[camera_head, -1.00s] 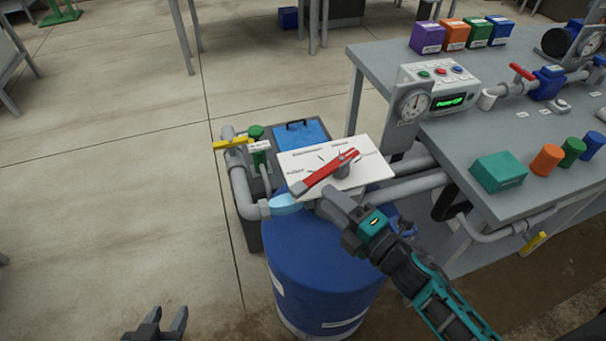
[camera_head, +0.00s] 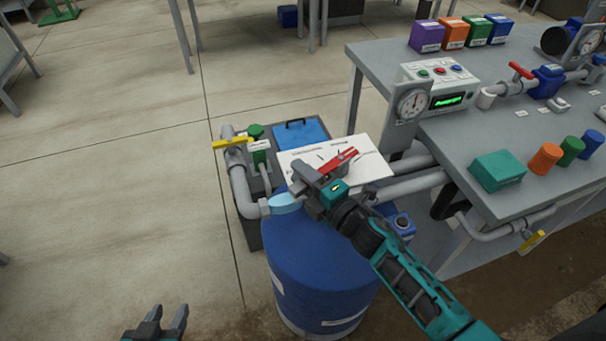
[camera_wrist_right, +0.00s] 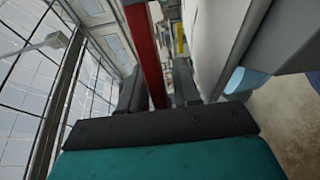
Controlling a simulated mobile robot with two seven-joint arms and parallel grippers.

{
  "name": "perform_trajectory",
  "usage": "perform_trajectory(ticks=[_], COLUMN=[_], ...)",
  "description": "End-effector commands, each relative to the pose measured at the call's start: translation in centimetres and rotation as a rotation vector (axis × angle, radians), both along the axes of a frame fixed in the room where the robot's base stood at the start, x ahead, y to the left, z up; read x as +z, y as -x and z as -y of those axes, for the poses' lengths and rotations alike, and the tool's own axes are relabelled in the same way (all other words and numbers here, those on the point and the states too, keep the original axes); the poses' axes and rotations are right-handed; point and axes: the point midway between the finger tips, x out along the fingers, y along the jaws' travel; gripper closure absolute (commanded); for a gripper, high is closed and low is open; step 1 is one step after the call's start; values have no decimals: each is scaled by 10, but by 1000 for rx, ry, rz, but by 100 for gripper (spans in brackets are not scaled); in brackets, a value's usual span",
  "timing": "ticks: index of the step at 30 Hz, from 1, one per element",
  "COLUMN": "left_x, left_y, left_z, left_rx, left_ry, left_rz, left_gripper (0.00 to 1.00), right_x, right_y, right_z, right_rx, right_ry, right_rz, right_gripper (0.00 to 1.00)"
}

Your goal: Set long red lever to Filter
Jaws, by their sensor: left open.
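The long red lever (camera_head: 341,160) lies across a white label plate (camera_head: 374,169) above the blue barrel. Its pivot end is at the upper right and its handle end points to the lower left. My right gripper (camera_head: 303,178) is at the handle end and hides it in the head view. In the right wrist view the red lever (camera_wrist_right: 146,60) runs between the two fingers of my right gripper (camera_wrist_right: 158,90), nearer the left finger, with a gap on the right. The plate's lettering is too small to read. My left gripper (camera_head: 172,319) is open and empty at the bottom left.
A blue barrel (camera_head: 310,265) stands below the plate. A pipe with a yellow valve handle (camera_head: 232,143) rises at its left.

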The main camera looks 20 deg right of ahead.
Motion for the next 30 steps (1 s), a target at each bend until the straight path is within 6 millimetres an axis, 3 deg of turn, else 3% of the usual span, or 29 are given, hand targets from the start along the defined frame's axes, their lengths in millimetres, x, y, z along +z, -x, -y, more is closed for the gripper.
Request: perform_trajectory(ticks=[10,30], left_x=[0,-2], left_y=[0,0], left_z=[0,0], left_rx=[1,1], left_ry=[1,0], left_rz=[0,1], left_gripper=[57,57], right_x=[0,-1], right_y=[0,-4], right_z=[0,5], right_rx=[0,20], right_ry=[0,3], right_rz=[0,0], right_gripper=[100,100])
